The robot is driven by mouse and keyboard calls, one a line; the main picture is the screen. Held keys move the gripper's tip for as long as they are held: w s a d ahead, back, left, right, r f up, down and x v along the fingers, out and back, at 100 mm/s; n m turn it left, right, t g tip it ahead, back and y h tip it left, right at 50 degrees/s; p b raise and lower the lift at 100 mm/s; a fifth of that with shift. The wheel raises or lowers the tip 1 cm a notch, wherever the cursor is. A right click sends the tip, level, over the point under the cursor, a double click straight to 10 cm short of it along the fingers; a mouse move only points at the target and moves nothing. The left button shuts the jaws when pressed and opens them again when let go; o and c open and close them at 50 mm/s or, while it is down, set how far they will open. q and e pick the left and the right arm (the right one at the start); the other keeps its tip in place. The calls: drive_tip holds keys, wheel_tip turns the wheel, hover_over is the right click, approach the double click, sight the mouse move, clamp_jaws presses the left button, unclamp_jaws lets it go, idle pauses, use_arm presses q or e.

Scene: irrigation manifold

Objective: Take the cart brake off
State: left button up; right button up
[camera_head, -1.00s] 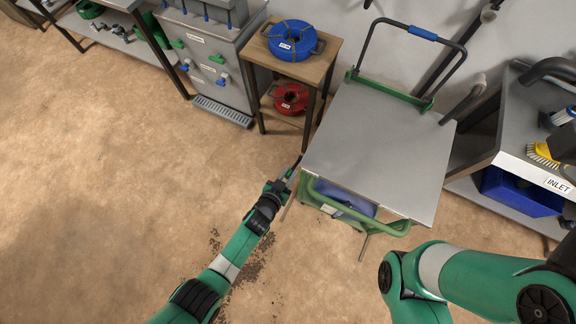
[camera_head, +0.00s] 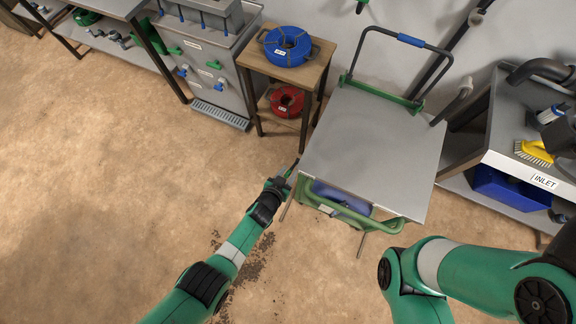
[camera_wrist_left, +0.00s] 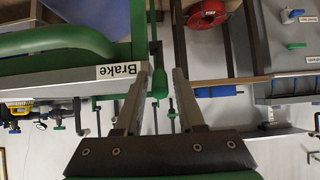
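The cart (camera_head: 372,150) has a flat grey top, a green frame and a tall dark push handle (camera_head: 411,40) at its far end. A white label reading "Brake" (camera_wrist_left: 118,72) shows upside down on the cart's edge in the left wrist view. Beside it is a green brake lever (camera_wrist_left: 159,84), which appears between the fingertips. My left gripper (camera_head: 292,168) is at the cart's near left corner. In the left wrist view its two fingers (camera_wrist_left: 158,100) are apart, one on each side of the lever; contact is not visible. My right gripper is out of view.
A wooden stand (camera_head: 311,73) with a blue hose coil (camera_head: 287,45) and a red coil (camera_head: 287,101) is behind the cart's left side. A bench labelled INLET (camera_head: 544,181) with a yellow brush (camera_head: 533,152) stands to the right. The floor at left is clear.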

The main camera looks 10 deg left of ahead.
use_arm(q)
drive_tip(key=shift+o, duration=0.7)
drive_tip(key=shift+s+r+p, duration=0.15)
drive_tip(key=shift+r+p, duration=0.05)
drive_tip(key=shift+p, duration=0.1)
drive_tip(key=p+v, duration=0.9)
drive_tip(key=v, duration=0.2)
drive_tip(key=shift+s+a, duration=0.1)
